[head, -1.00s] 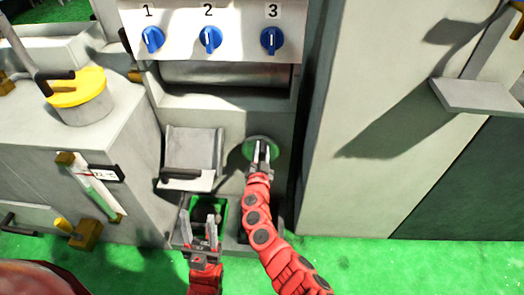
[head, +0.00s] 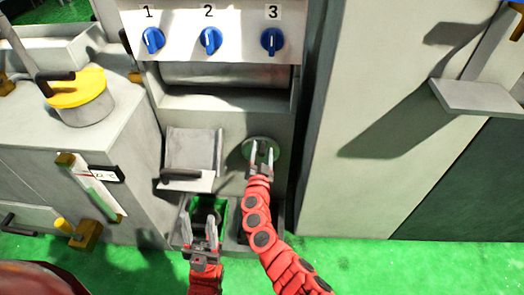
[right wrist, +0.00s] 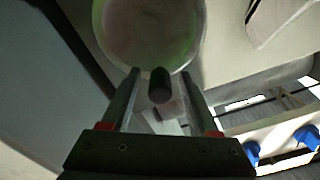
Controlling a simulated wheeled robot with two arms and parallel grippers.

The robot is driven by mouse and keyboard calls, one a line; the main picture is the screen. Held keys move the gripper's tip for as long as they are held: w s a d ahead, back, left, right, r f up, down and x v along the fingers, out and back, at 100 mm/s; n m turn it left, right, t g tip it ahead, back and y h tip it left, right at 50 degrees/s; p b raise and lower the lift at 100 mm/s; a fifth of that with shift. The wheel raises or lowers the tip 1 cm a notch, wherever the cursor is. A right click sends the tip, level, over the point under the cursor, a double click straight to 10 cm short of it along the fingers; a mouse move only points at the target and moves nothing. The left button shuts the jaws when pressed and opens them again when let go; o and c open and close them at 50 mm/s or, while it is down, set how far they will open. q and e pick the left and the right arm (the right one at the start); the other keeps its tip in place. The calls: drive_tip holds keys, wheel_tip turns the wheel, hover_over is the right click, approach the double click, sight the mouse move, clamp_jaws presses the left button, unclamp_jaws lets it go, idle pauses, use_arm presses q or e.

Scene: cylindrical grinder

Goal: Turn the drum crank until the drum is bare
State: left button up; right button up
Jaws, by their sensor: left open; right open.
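The round disc (head: 247,147) on the machine's front, grey-green with a dark knob (right wrist: 160,86) on its face, appears to be the crank. My right gripper (head: 262,148) is open at it. In the right wrist view the knob is between the two fingertips, with gaps on both sides. A grey roller (head: 225,74) shows in the slot under the switch panel; I cannot tell whether it is the drum or bare. My left gripper (head: 199,217) is open in front of a green-rimmed bin (head: 222,207), below the hinged grey flap (head: 190,150).
A panel with blue switches (head: 210,40) marked 1, 2, 3 is above. A yellow-lidded pot (head: 80,88) and a levelled tube gauge (head: 95,190) are on the left. A tall grey cabinet (head: 380,150) with a shelf (head: 482,96) stands on the right.

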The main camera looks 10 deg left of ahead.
drive_tip(key=s+p, duration=0.9)
drive_tip(key=s, duration=0.8)
drive_tip(key=shift+d+p, duration=0.3)
drive_tip(key=shift+p, duration=0.1)
